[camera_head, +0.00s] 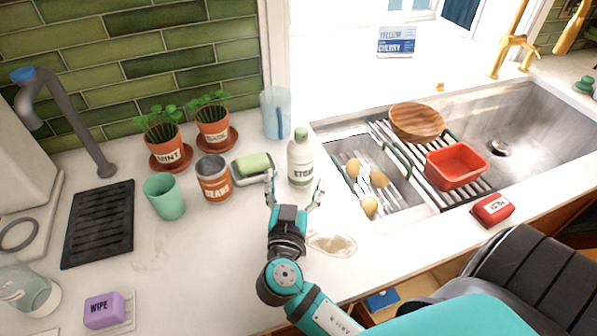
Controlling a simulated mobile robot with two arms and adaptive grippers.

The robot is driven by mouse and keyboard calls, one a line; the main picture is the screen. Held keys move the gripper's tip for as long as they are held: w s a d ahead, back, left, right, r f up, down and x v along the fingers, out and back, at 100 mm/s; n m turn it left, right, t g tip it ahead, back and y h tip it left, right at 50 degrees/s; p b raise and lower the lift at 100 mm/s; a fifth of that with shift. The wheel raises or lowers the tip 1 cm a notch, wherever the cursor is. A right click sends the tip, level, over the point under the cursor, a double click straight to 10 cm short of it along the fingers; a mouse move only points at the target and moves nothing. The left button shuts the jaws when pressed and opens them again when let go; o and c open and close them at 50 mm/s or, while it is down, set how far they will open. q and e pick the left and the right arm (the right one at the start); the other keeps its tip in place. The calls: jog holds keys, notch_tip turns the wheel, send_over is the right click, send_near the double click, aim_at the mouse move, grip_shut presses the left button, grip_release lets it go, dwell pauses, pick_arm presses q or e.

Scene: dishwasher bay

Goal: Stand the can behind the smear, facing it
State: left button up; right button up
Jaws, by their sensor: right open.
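The can (213,179) is orange with a metal top and reads BEANS. It stands upright on the counter left of centre, its label toward me. The smear (332,243) is a pale beige patch on the counter near the front edge, just right of my right gripper's base. My right gripper (295,190) is open and empty. Its fingers point away from me, toward a white bottle (300,160) with a green cap. I cannot tell whether the fingers touch the bottle. The can is left of the gripper, apart from it. My left gripper is not in view.
A green cup (164,197) and a soap dish with a green bar (252,165) flank the can. Potted plants (166,147) stand behind. The sink (500,135) lies right, with a red tub (456,165).

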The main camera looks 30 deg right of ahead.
jog(key=shift+v, duration=1.3)
dwell(1.0)
